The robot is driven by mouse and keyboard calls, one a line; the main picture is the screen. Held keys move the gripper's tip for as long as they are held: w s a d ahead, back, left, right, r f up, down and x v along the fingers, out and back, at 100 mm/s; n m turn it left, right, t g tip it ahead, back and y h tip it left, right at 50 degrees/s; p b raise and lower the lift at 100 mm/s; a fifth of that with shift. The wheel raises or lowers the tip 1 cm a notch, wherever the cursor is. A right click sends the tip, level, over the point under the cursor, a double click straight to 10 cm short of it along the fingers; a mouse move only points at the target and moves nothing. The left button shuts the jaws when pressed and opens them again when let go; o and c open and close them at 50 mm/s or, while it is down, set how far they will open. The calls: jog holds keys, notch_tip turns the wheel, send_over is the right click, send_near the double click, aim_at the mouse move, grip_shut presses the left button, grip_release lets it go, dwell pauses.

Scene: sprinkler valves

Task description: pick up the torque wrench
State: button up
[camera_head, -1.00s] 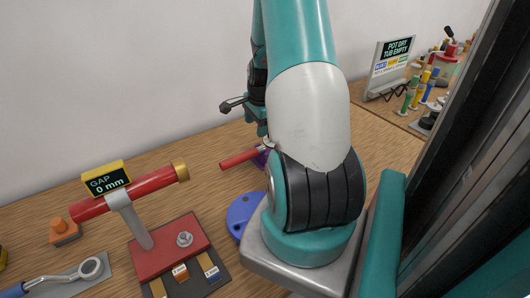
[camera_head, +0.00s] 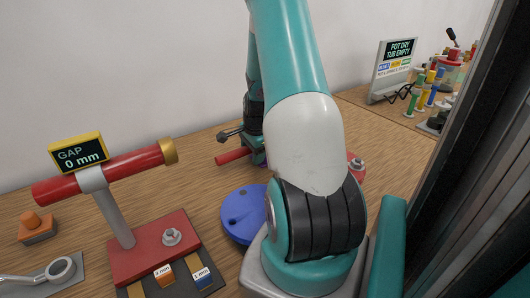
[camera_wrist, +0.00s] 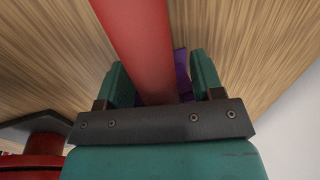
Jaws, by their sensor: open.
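A ring-headed metal wrench (camera_head: 58,270) lies on a grey mat at the lower left in the head view, its other end cut off by the frame. A separate red bar (camera_head: 233,156) lies at the back middle, beside my gripper (camera_head: 255,146). In the wrist view a red bar (camera_wrist: 138,40) runs between the two teal fingers of my open gripper (camera_wrist: 158,75); I cannot tell if they touch it. A purple part (camera_wrist: 182,75) shows behind it. I cannot tell for sure which of these tools is the torque wrench.
A red pipe stand (camera_head: 123,205) with a "GAP 0 mm" display (camera_head: 78,154) stands at left. A blue disc (camera_head: 243,213) lies in front of the red bar. An orange-topped block (camera_head: 37,227) is at far left. A sign (camera_head: 392,70) and coloured cylinders (camera_head: 425,92) stand at right.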

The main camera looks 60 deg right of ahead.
jog(key=shift+f, duration=0.25)
grip_shut()
jog(key=shift+w, duration=0.1)
jog(key=shift+r, duration=0.1)
notch_tip(320, 180, up, 20)
jog(key=p, duration=1.6)
notch_tip(320, 180, up, 4)
jog(key=p, duration=0.3)
jog(key=shift+p, duration=0.3)
